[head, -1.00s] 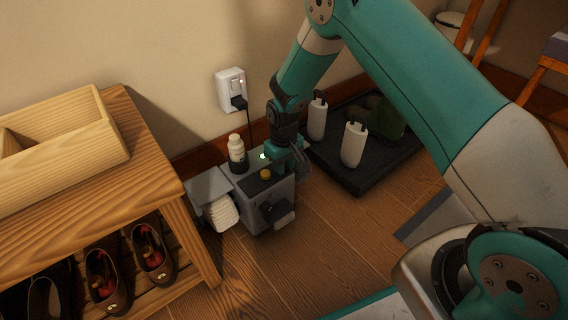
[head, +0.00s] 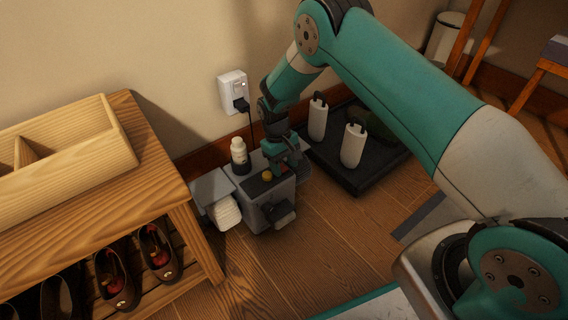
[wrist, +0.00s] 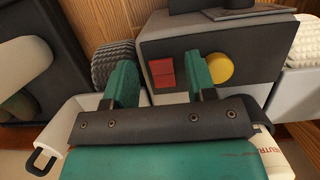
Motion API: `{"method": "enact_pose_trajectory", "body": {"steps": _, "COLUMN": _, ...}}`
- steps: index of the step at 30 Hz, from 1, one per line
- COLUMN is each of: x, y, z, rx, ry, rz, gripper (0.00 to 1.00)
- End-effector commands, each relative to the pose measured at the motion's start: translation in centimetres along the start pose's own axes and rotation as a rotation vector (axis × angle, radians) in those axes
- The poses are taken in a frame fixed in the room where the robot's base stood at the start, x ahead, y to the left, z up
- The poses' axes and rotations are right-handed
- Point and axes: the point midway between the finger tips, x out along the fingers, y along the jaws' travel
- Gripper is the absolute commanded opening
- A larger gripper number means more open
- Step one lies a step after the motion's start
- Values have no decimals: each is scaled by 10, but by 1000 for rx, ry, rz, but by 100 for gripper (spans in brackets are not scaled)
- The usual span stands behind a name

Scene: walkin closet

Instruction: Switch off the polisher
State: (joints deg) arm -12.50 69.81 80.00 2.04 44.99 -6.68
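The polisher (head: 270,207) is a grey box-shaped machine on the wooden floor by the wall, with a pale brush roll (head: 226,213) on its left side. In the wrist view its top shows a red switch (wrist: 162,72) and a round yellow knob (wrist: 219,67). My gripper (wrist: 161,82) is over the top panel, its two green fingers apart and nothing held. The red switch appears between the fingers; the right finger appears between switch and knob. I cannot tell whether a finger touches the panel.
A white bottle (head: 239,152) stands at the polisher's back. A wall outlet (head: 233,92) holds its black plug. A wooden shoe bench (head: 150,150) is close on the left. A black tray (head: 356,178) with white boot shapers is on the right. The front floor is clear.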

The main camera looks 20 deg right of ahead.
Motion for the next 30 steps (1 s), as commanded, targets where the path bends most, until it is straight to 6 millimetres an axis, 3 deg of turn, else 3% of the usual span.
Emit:
{"method": "enact_pose_trajectory", "body": {"steps": 5, "x": -1, "y": 0, "z": 0, "rx": -1, "ry": 1, "rz": 0, "gripper": 51}}
{"method": "enact_pose_trajectory", "body": {"steps": 10, "x": -20, "y": 0, "z": 0, "rx": -1, "ry": 3, "rz": 0, "gripper": 51}}
{"method": "enact_pose_trajectory", "body": {"steps": 24, "x": -135, "y": 0, "z": 1, "rx": 0, "ry": 2, "rz": 0, "gripper": 51}}
{"method": "enact_pose_trajectory", "body": {"steps": 30, "x": -165, "y": 0, "z": 1, "rx": 0, "ry": 1, "rz": 0, "gripper": 51}}
